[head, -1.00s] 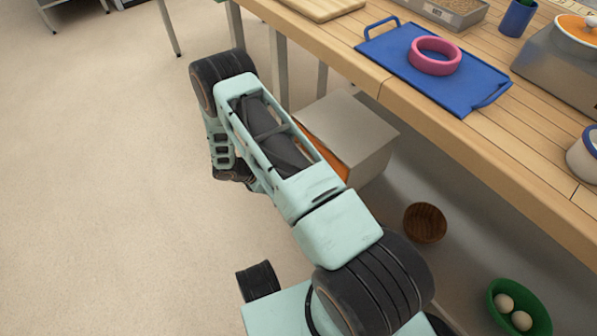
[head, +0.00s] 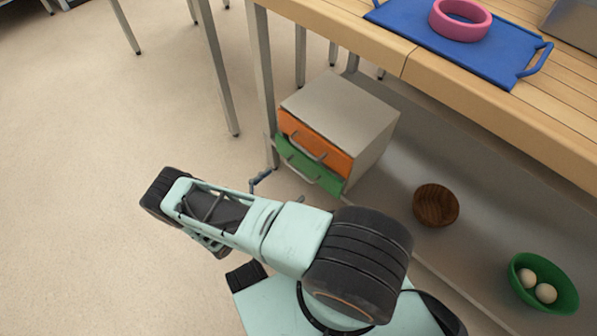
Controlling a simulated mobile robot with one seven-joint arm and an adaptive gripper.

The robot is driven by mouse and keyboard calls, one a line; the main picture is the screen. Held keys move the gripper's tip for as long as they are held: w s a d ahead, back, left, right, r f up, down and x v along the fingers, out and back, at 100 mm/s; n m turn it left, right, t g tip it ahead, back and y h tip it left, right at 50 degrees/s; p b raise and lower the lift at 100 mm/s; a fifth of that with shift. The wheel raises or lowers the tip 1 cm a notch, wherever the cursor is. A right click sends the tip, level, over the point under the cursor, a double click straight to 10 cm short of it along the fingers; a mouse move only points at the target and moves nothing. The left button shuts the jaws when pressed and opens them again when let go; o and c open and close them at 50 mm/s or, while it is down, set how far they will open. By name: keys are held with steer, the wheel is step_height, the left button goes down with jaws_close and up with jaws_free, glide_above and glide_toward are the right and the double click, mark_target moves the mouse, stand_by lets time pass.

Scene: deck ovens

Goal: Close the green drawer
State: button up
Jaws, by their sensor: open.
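The green drawer (head: 308,166) is the lower drawer of a grey cabinet (head: 345,100) on the shelf under the wooden worktable. My gripper (head: 280,189) shows only as two dark fingertips beyond my arm link, spread apart and empty. They are just in front of and below the green front in the picture, apparently not touching it. The rest of my gripper is hidden behind my arm.
A table leg (head: 264,95) stands close left of the cabinet. A brown bowl (head: 436,205) and a green bowl (head: 552,292) with two pale balls sit right on the shelf. A blue tray (head: 510,62) with a pink ring (head: 461,19) lies above. The floor left is clear.

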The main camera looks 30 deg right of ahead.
mark_target(299, 171)
steer(key=x, duration=0.6)
steer(key=shift+w+d+b, duration=0.1)
steer(key=shift+d+b, duration=0.25)
steer(key=shift+b, duration=0.05)
